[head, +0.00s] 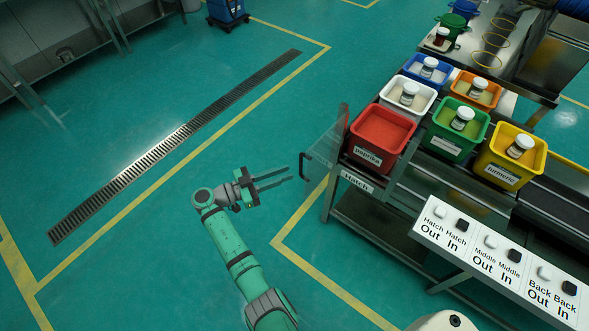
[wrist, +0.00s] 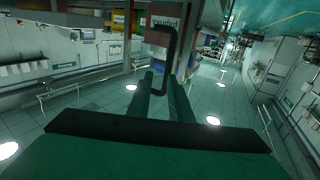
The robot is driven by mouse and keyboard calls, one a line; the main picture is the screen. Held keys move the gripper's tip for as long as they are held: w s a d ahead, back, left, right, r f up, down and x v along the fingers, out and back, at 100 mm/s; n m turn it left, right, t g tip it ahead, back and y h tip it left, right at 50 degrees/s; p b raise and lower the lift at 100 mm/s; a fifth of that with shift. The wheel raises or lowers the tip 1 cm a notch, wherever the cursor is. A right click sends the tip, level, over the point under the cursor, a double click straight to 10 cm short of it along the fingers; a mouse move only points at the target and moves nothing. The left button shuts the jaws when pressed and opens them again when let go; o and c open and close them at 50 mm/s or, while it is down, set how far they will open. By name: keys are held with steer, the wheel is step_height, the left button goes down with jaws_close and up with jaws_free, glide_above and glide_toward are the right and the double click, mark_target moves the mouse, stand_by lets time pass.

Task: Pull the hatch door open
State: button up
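The hatch door (head: 324,147) is a clear panel with a dark upright edge, at the left end of the conveyor beside the red paprika bin. Its dark bracket-shaped handle (head: 303,166) is on the panel's left side. The handle (wrist: 172,52) also shows in the wrist view, straight ahead, its lower end appearing between my fingers. My gripper (head: 289,174) is open and points right at the handle. In the head view its fingertips are just left of the handle, apparently short of it. My fingers (wrist: 164,95) show apart in the wrist view, with nothing clamped.
A red bin (head: 382,136) stands just behind the door. Other colored bins with jars stand on the conveyor to the right. A white button panel (head: 497,261) with Hatch, Middle and Back labels is at the lower right. Green floor left of the door is clear.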

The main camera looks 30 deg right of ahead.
steer(key=shift+w+a, duration=0.15)
steer(key=shift+a, duration=1.15)
